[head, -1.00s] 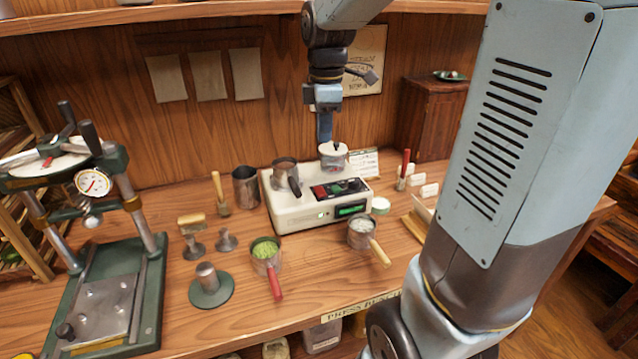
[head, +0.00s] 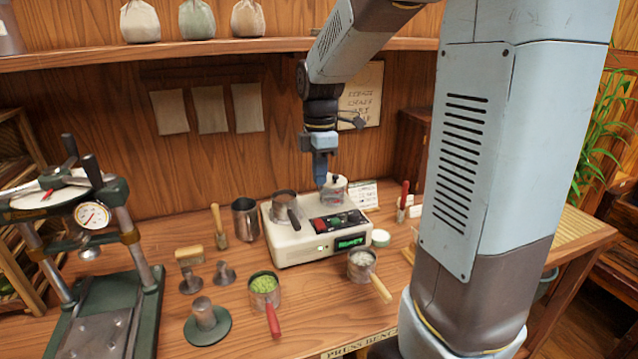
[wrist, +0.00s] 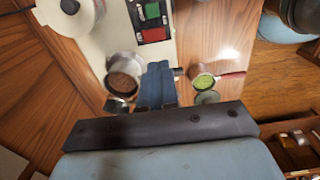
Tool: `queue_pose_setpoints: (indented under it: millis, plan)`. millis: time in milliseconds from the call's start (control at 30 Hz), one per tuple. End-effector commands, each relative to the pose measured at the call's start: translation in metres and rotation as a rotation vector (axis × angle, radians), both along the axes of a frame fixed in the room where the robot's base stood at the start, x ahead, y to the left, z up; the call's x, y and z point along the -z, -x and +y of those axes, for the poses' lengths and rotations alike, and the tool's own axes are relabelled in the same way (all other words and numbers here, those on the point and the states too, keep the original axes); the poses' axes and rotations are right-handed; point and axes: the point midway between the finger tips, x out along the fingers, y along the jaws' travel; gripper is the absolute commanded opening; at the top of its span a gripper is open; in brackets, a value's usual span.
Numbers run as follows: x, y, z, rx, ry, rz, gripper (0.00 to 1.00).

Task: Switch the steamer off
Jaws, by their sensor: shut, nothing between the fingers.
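The steamer (head: 290,248) is a cream box on the bench with a green light and a lit green display (head: 350,242); I cannot read its text surely. Its dark top panel carries a red button (head: 319,224) and a green button (head: 336,219). In the wrist view the red button (wrist: 153,35) and green button (wrist: 152,11) lie beyond my fingers. My gripper (head: 320,186) is shut and empty, pointing down above the steamer, apart from the buttons. It also shows in the wrist view (wrist: 157,68).
On the steamer stand a metal cup (head: 283,203) at left and a white-lidded glass pot (head: 334,192), close by my gripper. In front are a red-handled cup of green leaves (head: 264,286) and a wooden-handled cup (head: 361,261). A press (head: 90,260) stands at left.

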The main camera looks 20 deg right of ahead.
Motion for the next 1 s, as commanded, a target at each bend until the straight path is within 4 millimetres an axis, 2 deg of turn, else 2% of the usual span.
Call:
queue_pose_setpoints:
  millis: [400,600,800,1000]
  plan:
    - [0.074,0.001,0.000,0.001,0.000,0.004,0.00]
    - [0.103,0.001,0.000,0.001,0.000,0.003,0.00]
    - [0.118,0.001,0.000,0.001,0.000,0.002,0.00]
    - [0.121,0.000,0.000,0.001,0.000,0.000,0.00]
